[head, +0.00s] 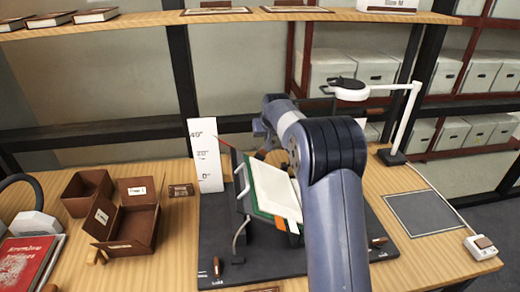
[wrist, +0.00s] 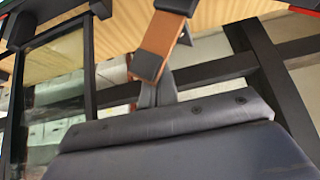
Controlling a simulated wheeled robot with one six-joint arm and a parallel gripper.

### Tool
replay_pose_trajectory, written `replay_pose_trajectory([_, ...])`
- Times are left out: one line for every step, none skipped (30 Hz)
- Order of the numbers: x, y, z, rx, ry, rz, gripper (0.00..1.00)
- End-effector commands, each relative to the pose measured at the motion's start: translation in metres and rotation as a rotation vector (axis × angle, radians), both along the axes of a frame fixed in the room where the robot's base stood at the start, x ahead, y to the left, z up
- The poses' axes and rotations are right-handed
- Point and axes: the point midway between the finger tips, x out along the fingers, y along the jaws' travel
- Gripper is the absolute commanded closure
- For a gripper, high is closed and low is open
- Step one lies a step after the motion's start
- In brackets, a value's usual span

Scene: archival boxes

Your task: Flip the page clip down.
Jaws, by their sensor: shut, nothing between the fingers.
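A tilted book cradle with a pale page and green board (head: 262,215) stands on a dark base board (head: 215,240) in the head view. A pale bent bar (head: 240,180) at the page's left edge looks like the page clip, but I cannot tell its exact pose. My arm covers the cradle's right side and hides my gripper in the head view. In the wrist view, my gripper (wrist: 163,38) shows as brown-orange jaws with dark ends, shut and empty. The clip cannot be made out there, so contact cannot be told.
An angle scale (head: 205,155) stands behind the cradle's left, with a thin red pointer. Open brown boxes (head: 130,222) and a red book (head: 25,265) are at left. A white lamp (head: 405,115) and grey mat (head: 425,213) are at right. A shelf (head: 150,20) crosses above.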

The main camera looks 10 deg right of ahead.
Motion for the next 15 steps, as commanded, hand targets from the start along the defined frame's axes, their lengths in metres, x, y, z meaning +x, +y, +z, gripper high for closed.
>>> replay_pose_trajectory([0.0000, 0.0000, 0.0000, 0.000, 0.000, 0.000, 1.00])
replay_pose_trajectory([0.0000, 0.0000, 0.0000, 0.000, 0.000, 0.000, 1.00])
replay_pose_trajectory([0.0000, 0.0000, 0.0000, 0.000, 0.000, 0.000, 1.00])
replay_pose_trajectory([0.0000, 0.0000, 0.0000, 0.000, 0.000, 0.000, 1.00])
replay_pose_trajectory([0.0000, 0.0000, 0.0000, 0.000, 0.000, 0.000, 1.00])
replay_pose_trajectory([0.0000, 0.0000, 0.0000, 0.000, 0.000, 0.000, 1.00])
replay_pose_trajectory([-0.0001, 0.0000, -0.0001, 0.000, 0.000, 0.000, 1.00])
replay_pose_trajectory([-0.0003, 0.0000, -0.0002, 0.000, 0.000, 0.000, 1.00])
replay_pose_trajectory([-0.0010, 0.0000, -0.0007, 0.000, 0.000, 0.000, 1.00])
replay_pose_trajectory([-0.0018, 0.0000, -0.0010, 0.000, 0.000, 0.000, 1.00])
replay_pose_trajectory([-0.0029, 0.0000, -0.0013, 0.000, 0.000, 0.000, 1.00])
replay_pose_trajectory([-0.0046, 0.0000, -0.0014, 0.000, -0.001, 0.000, 1.00])
replay_pose_trajectory([-0.0062, 0.0000, -0.0016, 0.000, -0.001, 0.000, 1.00])
replay_pose_trajectory([-0.0078, 0.0000, -0.0021, 0.000, -0.001, 0.000, 1.00])
replay_pose_trajectory([-0.0099, 0.0000, -0.0029, 0.000, 0.000, 0.000, 1.00])
